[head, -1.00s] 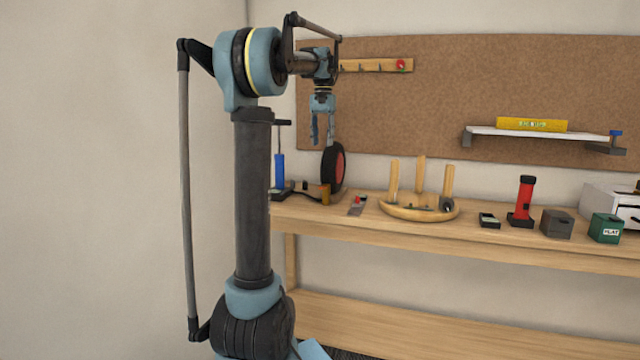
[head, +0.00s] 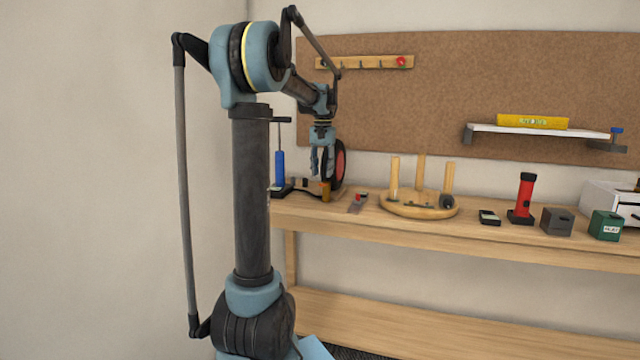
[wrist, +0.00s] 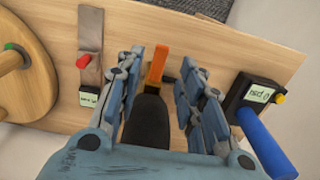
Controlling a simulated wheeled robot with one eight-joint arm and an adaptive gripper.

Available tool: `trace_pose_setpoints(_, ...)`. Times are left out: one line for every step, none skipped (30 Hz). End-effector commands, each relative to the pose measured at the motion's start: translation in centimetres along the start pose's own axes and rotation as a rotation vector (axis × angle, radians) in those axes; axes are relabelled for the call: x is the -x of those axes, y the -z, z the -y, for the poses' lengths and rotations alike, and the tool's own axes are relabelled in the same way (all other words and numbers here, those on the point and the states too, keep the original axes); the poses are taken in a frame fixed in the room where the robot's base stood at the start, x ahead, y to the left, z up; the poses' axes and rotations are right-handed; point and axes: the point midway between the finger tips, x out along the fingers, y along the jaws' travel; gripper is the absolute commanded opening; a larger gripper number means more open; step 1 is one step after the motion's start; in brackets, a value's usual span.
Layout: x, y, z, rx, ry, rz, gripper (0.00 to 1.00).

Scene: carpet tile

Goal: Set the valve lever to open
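An upright orange piece (head: 325,192), which looks like the valve lever, stands near the left end of the workbench. It also shows in the wrist view (wrist: 157,62) between the fingertips, with a gap on each side. My gripper (head: 322,165) points down just above it. In the wrist view my gripper (wrist: 160,75) is open, with nothing held. A black rounded shape (wrist: 148,122), probably the edge of the black wheel with a red hub (head: 341,165), lies between the fingers nearer the palm. The lever's base and any open or shut marks are hidden or too small to tell.
A gauge with a blue handle (wrist: 262,140) stands close right of the fingers. A grey strip with a red knob (wrist: 90,45) lies to the left. A round wooden peg base (head: 400,208) stands farther right on the workbench (head: 460,236).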

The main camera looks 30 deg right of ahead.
Motion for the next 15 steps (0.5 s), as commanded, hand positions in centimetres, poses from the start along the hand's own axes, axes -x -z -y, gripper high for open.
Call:
trace_pose_setpoints(-0.9,0.0,0.0,0.0,0.0,0.0,0.35)
trace_pose_setpoints(-1.3,0.0,0.0,0.0,0.0,0.0,0.35)
trace_pose_setpoints(-1.9,0.0,0.0,0.0,0.0,0.0,0.35)
trace_pose_setpoints(-2.3,0.0,0.0,0.0,0.0,0.0,0.35)
trace_pose_setpoints(-2.7,0.0,0.0,0.0,0.0,0.0,0.35)
trace_pose_setpoints(-3.1,0.0,0.0,0.0,0.0,0.0,0.35)
trace_pose_setpoints(-3.4,0.0,0.0,0.0,0.0,0.0,0.35)
trace_pose_setpoints(-3.6,0.0,0.0,0.0,0.0,0.0,0.35)
trace_pose_setpoints(-4.0,0.0,0.0,0.0,0.0,0.0,0.35)
trace_pose_setpoints(-4.2,0.0,0.0,0.0,0.0,0.0,0.35)
trace_pose_setpoints(-4.3,0.0,0.0,0.0,0.0,0.0,0.35)
trace_pose_setpoints(-4.5,0.0,0.0,0.0,0.0,0.0,0.35)
trace_pose_setpoints(-4.5,0.0,0.0,0.0,0.0,0.0,0.35)
trace_pose_setpoints(-4.6,0.0,0.0,0.0,0.0,0.0,0.35)
trace_pose_setpoints(-4.6,0.0,0.0,0.0,0.0,0.0,0.35)
